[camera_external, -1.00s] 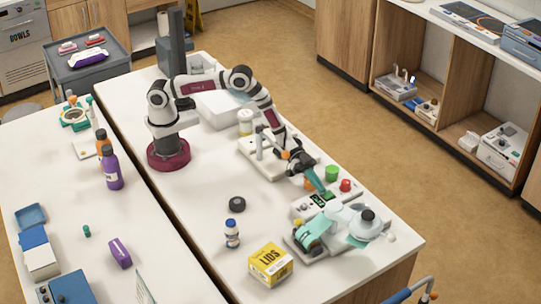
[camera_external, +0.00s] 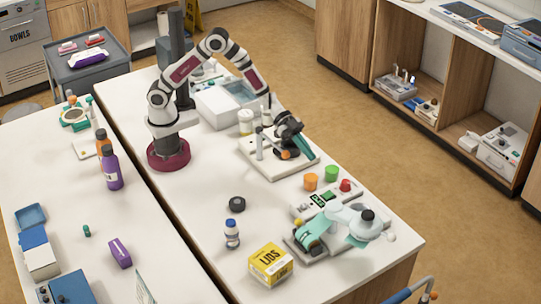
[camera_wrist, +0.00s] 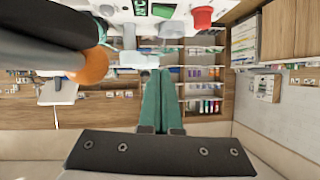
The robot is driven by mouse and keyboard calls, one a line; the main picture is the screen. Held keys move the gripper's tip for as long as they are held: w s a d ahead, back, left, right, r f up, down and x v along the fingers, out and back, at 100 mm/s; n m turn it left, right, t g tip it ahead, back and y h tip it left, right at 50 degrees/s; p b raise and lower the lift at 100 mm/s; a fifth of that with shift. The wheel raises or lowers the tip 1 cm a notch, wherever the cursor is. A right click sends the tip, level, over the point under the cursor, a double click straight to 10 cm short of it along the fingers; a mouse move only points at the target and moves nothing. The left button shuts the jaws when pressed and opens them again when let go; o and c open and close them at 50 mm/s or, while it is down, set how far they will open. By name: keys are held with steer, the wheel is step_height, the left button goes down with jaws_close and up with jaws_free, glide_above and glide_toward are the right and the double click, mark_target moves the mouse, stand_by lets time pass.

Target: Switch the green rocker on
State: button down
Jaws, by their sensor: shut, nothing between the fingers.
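A pale control panel (camera_external: 300,211) with a dark display (camera_external: 317,201) lies on the bench. A small green part, which looks like the green rocker (camera_external: 329,196), sits beside the display. It also shows at the top of the wrist view (camera_wrist: 163,10). Its on or off position is too small to tell. My gripper (camera_external: 312,159) is above the bench, behind and apart from the panel, with its teal fingers pointing down to the right. In the wrist view the gripper (camera_wrist: 159,73) has its fingers together and empty.
A yellow box (camera_external: 270,264) is near the bench edge.

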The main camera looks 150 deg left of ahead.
steer(key=s+d+r+m+g+y, duration=0.1)
steer(key=s+d+r+g+y, duration=0.2)
steer(key=d+r, duration=0.4)
steer(key=s+d+m+g, duration=0.1)
steer(key=s+d+g, duration=0.5)
steer(key=s+d, duration=0.7)
steer(key=shift+s+d+r+g+h, duration=0.3)
steer(key=shift+s+d+r+h, duration=0.05)
steer(key=shift+d+h, duration=0.1)
steer(key=s+d+m+g+h, duration=0.1)
steer(key=s+d, duration=0.3)
steer(key=s, duration=0.3)
steer(key=s+d+m+g, duration=0.2)
steer(key=s+d, duration=0.2)
steer(key=s, duration=0.2)
steer(key=shift+s+d+f+m+h, duration=0.25)
steer(key=shift+s+m+h, duration=0.05)
steer(key=shift+s+h, duration=0.1)
stand_by(1.1)
